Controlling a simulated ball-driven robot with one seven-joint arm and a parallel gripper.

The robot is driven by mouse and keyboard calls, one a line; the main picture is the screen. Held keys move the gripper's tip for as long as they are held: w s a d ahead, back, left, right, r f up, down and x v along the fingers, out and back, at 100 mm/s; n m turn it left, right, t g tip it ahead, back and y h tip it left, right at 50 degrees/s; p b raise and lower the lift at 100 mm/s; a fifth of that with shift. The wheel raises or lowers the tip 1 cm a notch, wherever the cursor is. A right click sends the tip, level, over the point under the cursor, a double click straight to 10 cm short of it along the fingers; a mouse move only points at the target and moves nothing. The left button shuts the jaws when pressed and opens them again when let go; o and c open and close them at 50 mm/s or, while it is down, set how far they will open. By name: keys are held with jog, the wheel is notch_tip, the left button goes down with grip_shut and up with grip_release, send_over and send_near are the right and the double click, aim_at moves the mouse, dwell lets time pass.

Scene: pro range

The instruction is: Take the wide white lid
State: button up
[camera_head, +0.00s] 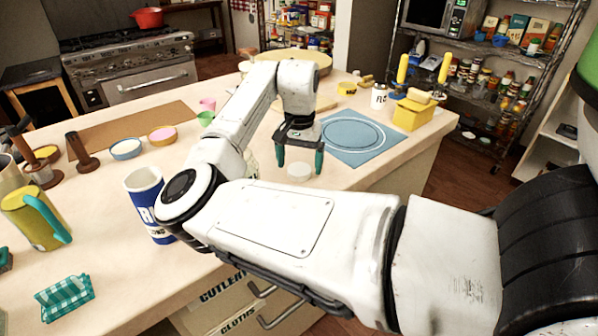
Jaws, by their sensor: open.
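A small round white lid-like disc (299,172) lies on the counter just below my gripper. My gripper (300,163) points down with its two teal-tipped fingers apart, one to each side of the disc in the picture. The fingers look open and empty. I cannot tell how far above the counter the fingertips are. A pale object partly shows behind my arm, left of the gripper, and is mostly hidden.
A blue mat (352,138) with a white ring lies right of my gripper. A yellow box (412,113) and a white canister (379,96) stand behind it. A blue and white container (146,198) stands close to my arm's elbow. Bowls (126,149) and cups sit further left.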

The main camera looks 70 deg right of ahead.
jog(key=shift+f, duration=0.55)
jog(key=c, duration=1.1)
jog(key=shift+r, duration=0.1)
